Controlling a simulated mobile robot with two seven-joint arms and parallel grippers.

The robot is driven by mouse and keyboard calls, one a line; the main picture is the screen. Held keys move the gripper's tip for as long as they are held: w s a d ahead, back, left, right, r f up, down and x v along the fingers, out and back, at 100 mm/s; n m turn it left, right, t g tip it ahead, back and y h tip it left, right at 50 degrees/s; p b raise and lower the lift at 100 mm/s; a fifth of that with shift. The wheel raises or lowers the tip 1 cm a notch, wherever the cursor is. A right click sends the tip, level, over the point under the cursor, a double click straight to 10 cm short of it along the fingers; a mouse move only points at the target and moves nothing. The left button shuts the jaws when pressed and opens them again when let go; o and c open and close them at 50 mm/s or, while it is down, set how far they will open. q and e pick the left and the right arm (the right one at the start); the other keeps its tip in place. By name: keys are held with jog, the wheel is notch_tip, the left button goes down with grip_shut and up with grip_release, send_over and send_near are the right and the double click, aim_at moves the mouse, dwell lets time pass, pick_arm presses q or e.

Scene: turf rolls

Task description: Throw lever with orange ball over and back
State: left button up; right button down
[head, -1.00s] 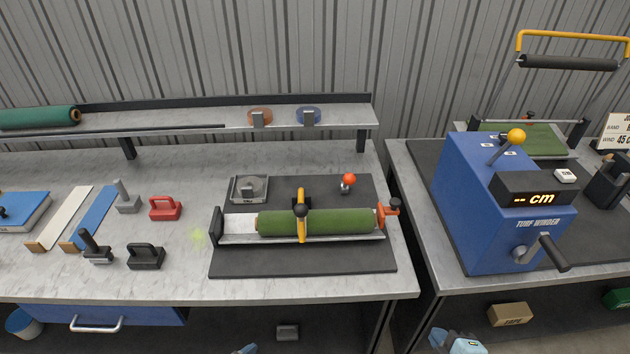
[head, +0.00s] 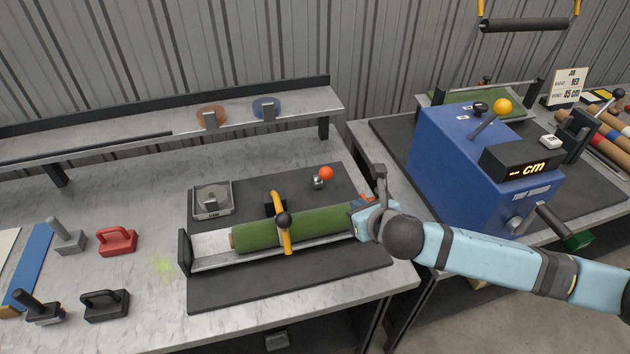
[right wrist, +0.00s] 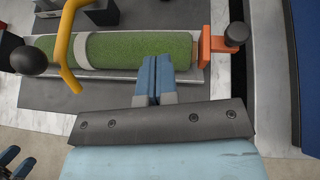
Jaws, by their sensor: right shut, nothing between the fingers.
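A lever with a red-orange ball (head: 326,173) stands on a small grey bracket at the back of the dark mat on the middle bench. Another lever, with a yellow-orange ball (head: 502,106), leans up to the right on top of the blue turf winder (head: 450,150). My right gripper (head: 359,204) is shut and empty at the right end of the green turf roll (head: 255,233), apart from both balls. In the right wrist view its closed blue fingers (right wrist: 155,72) overlap the roll; I cannot tell whether they touch it.
A yellow arm with a black knob (head: 284,220) crosses the roll in its metal trough. An orange clamp (right wrist: 212,45) is at the roll's right end. A crank (head: 540,215) juts from the winder. A gap separates the benches.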

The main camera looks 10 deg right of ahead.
aim_at(321, 176)
jog(key=shift+s+d, duration=0.1)
jog(key=shift+s, duration=0.05)
jog(key=x, duration=1)
jog(key=shift+w+p, duration=0.3)
jog(key=shift+w, duration=0.05)
jog(key=shift+w+a+r, duration=0.15)
jog(key=shift+w+r, duration=0.1)
jog(key=shift+w, duration=0.3)
jog(key=shift+w+a+r, duration=0.2)
jog(key=shift+w+r, duration=0.05)
jog(key=shift+w, duration=0.3)
jog(key=shift+w+a+r+p, duration=0.1)
jog(key=shift+w+p, duration=0.2)
jog(key=shift+w, duration=0.2)
